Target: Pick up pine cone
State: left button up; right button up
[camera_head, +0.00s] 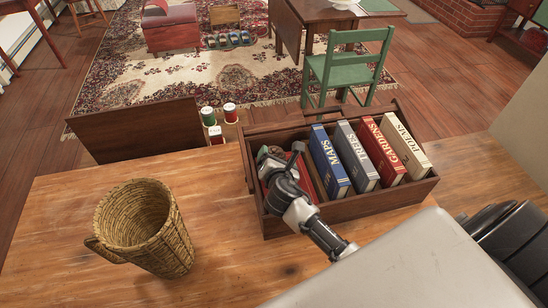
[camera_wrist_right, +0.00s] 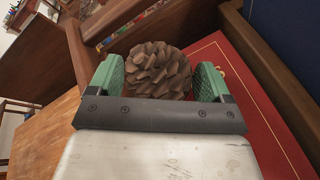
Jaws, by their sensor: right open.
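The brown, scaly pine cone (camera_wrist_right: 158,72) shows in the right wrist view, inside the wooden crate (camera_head: 300,222) at its left end. My right gripper (camera_wrist_right: 160,78) is open, with one green-padded finger on each side of the cone. I cannot tell whether the pads touch it. In the head view my right gripper (camera_head: 280,166) reaches down into the crate's left end and largely hides the cone. My left gripper is not in view.
In the crate, a red book (camera_wrist_right: 262,100) lies beside the cone, and upright books, including blue MAPS (camera_head: 329,160), fill the right. A wicker basket (camera_head: 140,225) stands left on the wooden table (camera_head: 60,215). A green chair (camera_head: 345,72) is beyond. The table between basket and crate is clear.

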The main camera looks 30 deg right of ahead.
jog(key=c, duration=0.6)
jog(key=shift+o, duration=0.2)
jog(key=shift+r, duration=0.1)
